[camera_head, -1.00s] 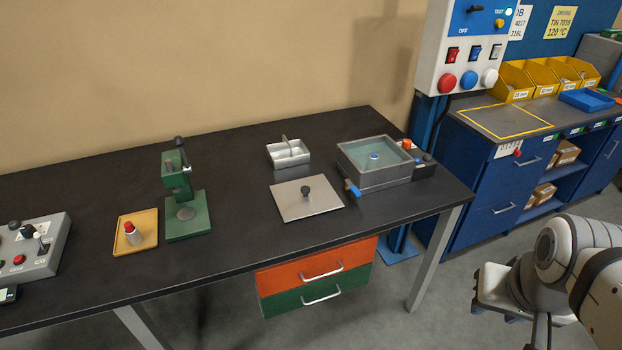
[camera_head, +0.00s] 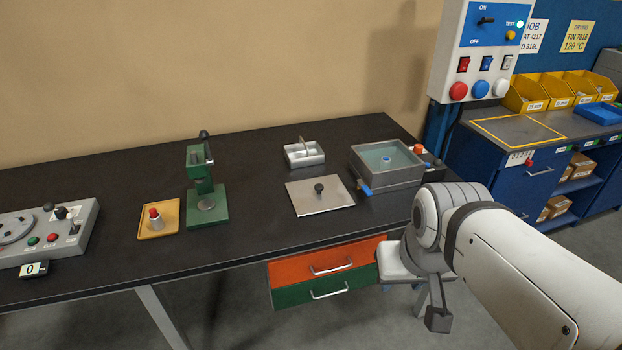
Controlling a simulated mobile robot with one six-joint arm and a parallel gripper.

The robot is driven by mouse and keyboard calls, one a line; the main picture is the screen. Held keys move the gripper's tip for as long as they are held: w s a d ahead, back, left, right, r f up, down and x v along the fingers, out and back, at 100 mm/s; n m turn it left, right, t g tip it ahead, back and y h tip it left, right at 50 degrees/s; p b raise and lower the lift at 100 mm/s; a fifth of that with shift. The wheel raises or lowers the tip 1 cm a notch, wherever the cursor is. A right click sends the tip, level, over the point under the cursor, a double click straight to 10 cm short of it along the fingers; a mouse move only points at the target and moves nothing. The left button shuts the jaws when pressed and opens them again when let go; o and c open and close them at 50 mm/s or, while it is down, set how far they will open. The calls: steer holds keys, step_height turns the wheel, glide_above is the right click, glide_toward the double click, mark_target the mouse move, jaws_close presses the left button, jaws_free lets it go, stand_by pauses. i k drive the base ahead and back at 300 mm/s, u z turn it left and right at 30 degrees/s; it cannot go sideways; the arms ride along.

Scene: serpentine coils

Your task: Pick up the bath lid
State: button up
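The bath lid (camera_head: 335,200) is a flat, light grey square plate with a dark round knob (camera_head: 319,188) in its middle. It lies flat on the black bench, in front of the small metal tray and to the left of the bath (camera_head: 362,172). The bath is an open grey rectangular tank with bluish liquid and a small blue and white thing in it. My gripper (camera_head: 438,319) hangs low at the right, in front of the bench, to the right of and apart from the lid. Its fingers are too small and turned to tell whether they are open.
A divided metal tray (camera_head: 304,159) stands behind the lid. A green press (camera_head: 206,200), a yellow tray (camera_head: 150,228) and a grey control box (camera_head: 60,240) stand to the left. The bench front between press and lid is clear. Orange and green drawers (camera_head: 285,275) hang below.

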mark_target(321, 193)
steer(key=z, duration=0.05)
steer(key=i, duration=1.5)
steer(key=u, duration=0.05)
